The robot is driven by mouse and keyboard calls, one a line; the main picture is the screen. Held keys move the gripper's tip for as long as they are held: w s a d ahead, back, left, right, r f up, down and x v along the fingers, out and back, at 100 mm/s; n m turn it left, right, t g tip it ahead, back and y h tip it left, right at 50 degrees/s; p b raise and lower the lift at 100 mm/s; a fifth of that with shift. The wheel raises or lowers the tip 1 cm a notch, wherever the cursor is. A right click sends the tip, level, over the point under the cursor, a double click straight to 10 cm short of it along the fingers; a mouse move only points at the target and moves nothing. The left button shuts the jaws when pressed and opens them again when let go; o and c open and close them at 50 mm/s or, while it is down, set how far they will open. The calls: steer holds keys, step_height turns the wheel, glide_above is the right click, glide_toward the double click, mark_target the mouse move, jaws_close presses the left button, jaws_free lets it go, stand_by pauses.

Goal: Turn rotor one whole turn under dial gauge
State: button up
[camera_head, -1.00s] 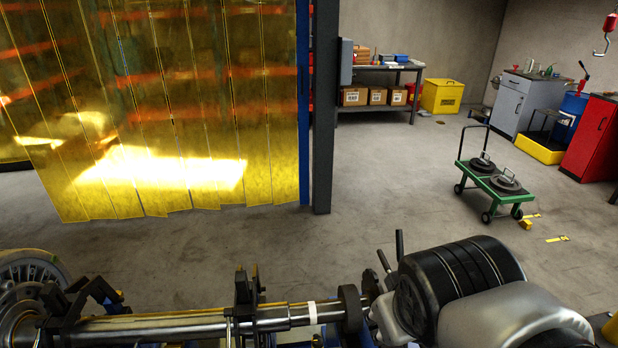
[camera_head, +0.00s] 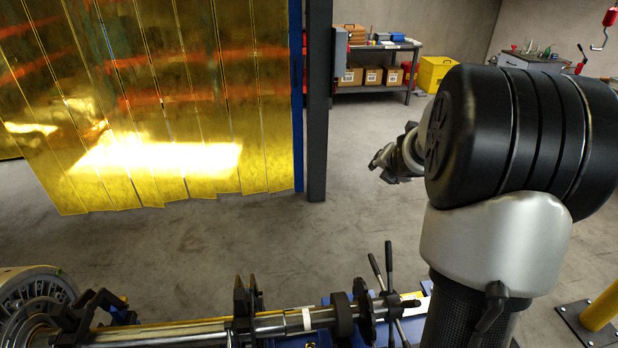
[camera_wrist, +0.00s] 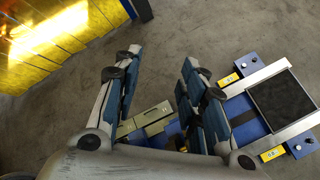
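The rotor (camera_head: 275,326) is a steel shaft with a white band and dark discs, lying along the bottom edge of the head view. I cannot make out the dial gauge. My gripper (camera_head: 383,162) is raised above the floor beyond the rotor's right end, apart from it. In the wrist view, my gripper (camera_wrist: 163,58) has its two blue-padded fingers spread with nothing between the tips. The rotor is not recognisable in the wrist view.
Black lever handles (camera_head: 383,265) stand at the shaft's right end. A large grey wheel (camera_head: 35,292) sits at the left. A yellow strip curtain (camera_head: 150,110) hangs behind. A yellow post (camera_head: 603,306) stands at right. The wrist view shows a dark square plate (camera_wrist: 281,100).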

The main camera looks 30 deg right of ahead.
steer(key=s+d+f+n+g+y+p, duration=0.25)
steer(key=d+f+n, duration=0.2)
steer(key=f, duration=0.25)
steer(key=n+g+y+p, duration=0.2)
steer(key=n+y, duration=0.1)
steer(key=n, duration=0.3)
glide_toward(390, 250)
steer(key=b+x, duration=0.3)
steer(key=x, duration=0.8)
steer(key=shift+d+f, duration=0.1)
steer(key=shift+f, duration=0.05)
jaws_close()
